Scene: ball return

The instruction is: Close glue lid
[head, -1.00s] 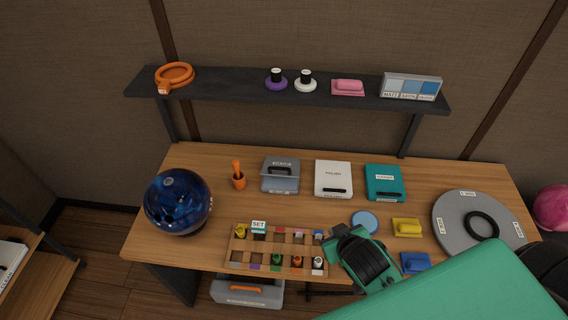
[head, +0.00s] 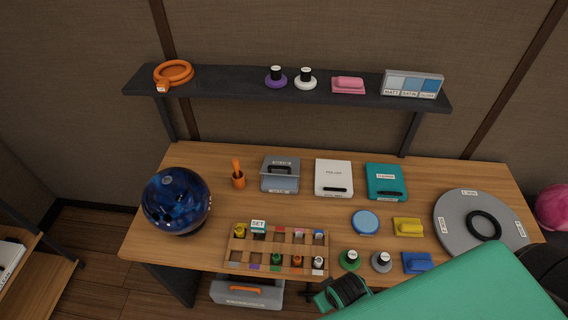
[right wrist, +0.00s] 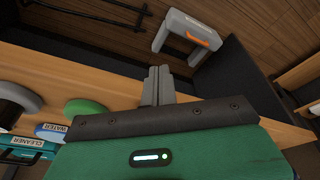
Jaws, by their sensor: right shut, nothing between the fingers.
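No label that I can read says glue. A grey lidded case (head: 280,181), a white case (head: 334,187) and a teal case (head: 386,190) lie at the back of the table, and their lids look shut. A grey box (head: 250,290) with an orange handle sits below the table; it also shows in the right wrist view (right wrist: 182,24). My right gripper (right wrist: 157,72) is shut and empty near the table's front edge. In the head view, my green right arm hides part of the front right. My left gripper is not in view.
A wooden rack (head: 236,255) holds small bottles. A green-based knob (head: 349,260) and a white-based one (head: 381,262) stand by the front edge. A blue ball (head: 176,205) is at left, a grey disc (head: 455,235) at right. A shelf (head: 225,88) hangs above.

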